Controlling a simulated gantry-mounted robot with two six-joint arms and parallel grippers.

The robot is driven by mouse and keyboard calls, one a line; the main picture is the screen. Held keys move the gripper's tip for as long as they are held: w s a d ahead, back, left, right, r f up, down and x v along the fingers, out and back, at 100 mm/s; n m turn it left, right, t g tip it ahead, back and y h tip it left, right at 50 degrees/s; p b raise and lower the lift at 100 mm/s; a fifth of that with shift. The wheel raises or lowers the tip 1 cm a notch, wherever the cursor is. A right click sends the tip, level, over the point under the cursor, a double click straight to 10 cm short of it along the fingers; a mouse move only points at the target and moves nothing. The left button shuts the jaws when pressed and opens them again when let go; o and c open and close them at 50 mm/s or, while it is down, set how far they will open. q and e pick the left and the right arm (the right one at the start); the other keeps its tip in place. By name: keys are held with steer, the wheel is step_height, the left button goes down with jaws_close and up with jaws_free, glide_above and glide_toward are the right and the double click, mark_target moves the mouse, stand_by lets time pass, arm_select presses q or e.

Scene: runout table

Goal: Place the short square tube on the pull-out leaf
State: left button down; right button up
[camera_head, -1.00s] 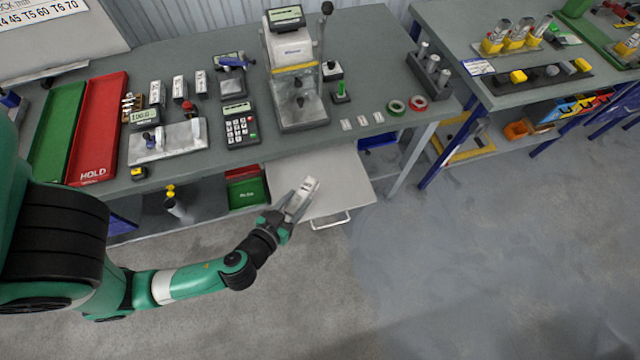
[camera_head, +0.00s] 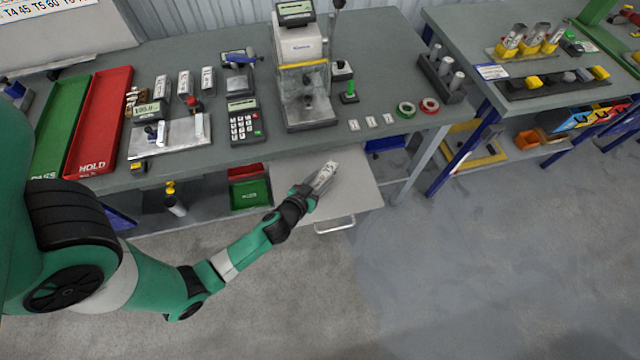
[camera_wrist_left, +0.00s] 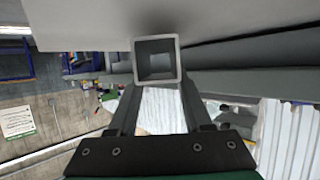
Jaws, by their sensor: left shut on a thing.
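The short square tube (camera_head: 326,174) is a small pale metal piece with a marked face. My left gripper (camera_head: 318,184) is shut on it, over the pull-out leaf (camera_head: 355,190). In the left wrist view the tube (camera_wrist_left: 157,60) shows its open square end between the two fingers. The leaf is a light grey board with a metal handle, pulled out from under the bench; it also shows in the left wrist view (camera_wrist_left: 80,22). The tube looks very close to the leaf, but I cannot tell whether it touches. My right gripper is not in view.
The bench (camera_head: 260,150) above the leaf holds a press-like tester (camera_head: 303,85), a keypad device (camera_head: 243,122), a red tray (camera_head: 100,120) and several similar tubes. A green bin (camera_head: 250,193) sits left of the leaf. The leaf is otherwise bare.

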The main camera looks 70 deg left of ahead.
arm_select(q)
steer(key=shift+f, duration=0.85)
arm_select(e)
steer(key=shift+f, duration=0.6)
arm_select(q)
steer(key=shift+f, duration=0.1)
steer(key=shift+c, duration=1.6)
jaws_free()
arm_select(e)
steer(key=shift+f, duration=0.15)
